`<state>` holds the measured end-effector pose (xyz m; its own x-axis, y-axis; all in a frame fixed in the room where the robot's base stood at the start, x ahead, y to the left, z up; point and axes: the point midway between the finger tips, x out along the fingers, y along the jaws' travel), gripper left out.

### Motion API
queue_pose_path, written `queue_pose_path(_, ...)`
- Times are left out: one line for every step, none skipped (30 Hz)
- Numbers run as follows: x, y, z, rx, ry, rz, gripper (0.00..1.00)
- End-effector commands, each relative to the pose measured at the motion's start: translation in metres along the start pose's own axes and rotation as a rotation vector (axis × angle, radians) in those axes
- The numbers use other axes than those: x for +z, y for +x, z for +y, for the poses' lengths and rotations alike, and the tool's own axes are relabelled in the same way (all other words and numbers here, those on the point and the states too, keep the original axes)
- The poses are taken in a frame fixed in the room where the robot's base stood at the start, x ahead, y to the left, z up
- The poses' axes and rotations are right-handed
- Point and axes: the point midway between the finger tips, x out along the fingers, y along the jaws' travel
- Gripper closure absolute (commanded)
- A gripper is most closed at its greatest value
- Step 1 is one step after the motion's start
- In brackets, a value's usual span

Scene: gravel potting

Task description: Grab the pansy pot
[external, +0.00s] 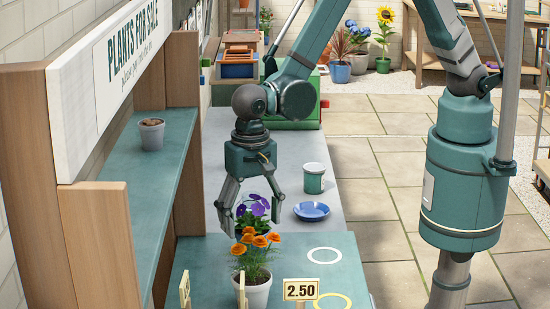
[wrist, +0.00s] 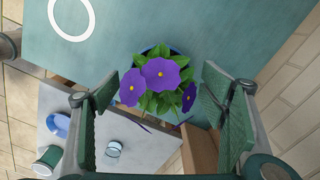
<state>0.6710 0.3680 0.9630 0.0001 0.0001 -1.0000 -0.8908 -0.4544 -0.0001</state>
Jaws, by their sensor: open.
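The pansy (external: 258,203), with purple flowers and green leaves, stands on the teal counter (external: 210,272). In the external view its pot is mostly hidden by my gripper and the orange flowers in front. In the wrist view the pansy (wrist: 160,74) shows from above, with part of the blue pot rim (wrist: 176,51) around the leaves. My gripper (external: 253,218) points down over the pansy, with its fingers apart on either side of the plant. In the wrist view the open fingers (wrist: 160,108) flank the flowers. Contact with the pot cannot be seen.
An orange-flowered plant in a white pot (external: 258,292) stands close in front. A 2.50 price sign (external: 300,290), a white ring (external: 324,255) and a yellow ring are at right. A blue saucer (external: 311,211) and green tin (external: 314,178) stand behind. A wooden shelf post (external: 110,230) rises at left.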

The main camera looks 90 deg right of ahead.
Motion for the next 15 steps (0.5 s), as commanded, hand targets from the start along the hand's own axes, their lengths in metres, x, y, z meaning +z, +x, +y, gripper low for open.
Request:
queue_pose_path(0.0, 0.004, 0.0, 0.0, 0.0, 0.0, 0.29)
queue_pose_path(0.0, 0.007, 0.0, 0.0, 0.0, 0.0, 0.29)
queue_pose_path(0.0, 0.011, 0.0, 0.0, 0.0, 0.0, 0.29)
queue_pose_path(0.0, 0.014, 0.0, 0.0, 0.0, 0.0, 0.29)
queue_pose_path(0.0, 0.017, -0.001, 0.0, 0.0, 0.0, 0.29)
queue_pose_path(0.0, 0.02, -0.001, 0.0, 0.0, 0.0, 0.29)
queue_pose_path(0.0, 0.023, 0.0, 0.0, 0.0, 0.0, 0.29)
queue_pose_path(0.0, 0.025, 0.0, 0.0, 0.0, 0.0, 0.29)
queue_pose_path(0.0, 0.027, 0.0, 0.0, 0.0, 0.0, 0.29)
queue_pose_path(0.0, 0.029, 0.0, 0.0, 0.0, 0.0, 0.29)
queue_pose_path(0.0, 0.03, 0.0, 0.0, 0.0, 0.0, 0.29)
queue_pose_path(0.0, 0.032, 0.0, 0.0, 0.0, 0.0, 0.29)
queue_pose_path(0.0, 0.032, 0.0, 0.0, 0.0, 0.0, 0.29)
queue_pose_path(0.0, 0.033, 0.0, 0.0, 0.0, 0.0, 0.29)
queue_pose_path(0.0, 0.034, 0.0, 0.0, 0.0, 0.0, 0.29)
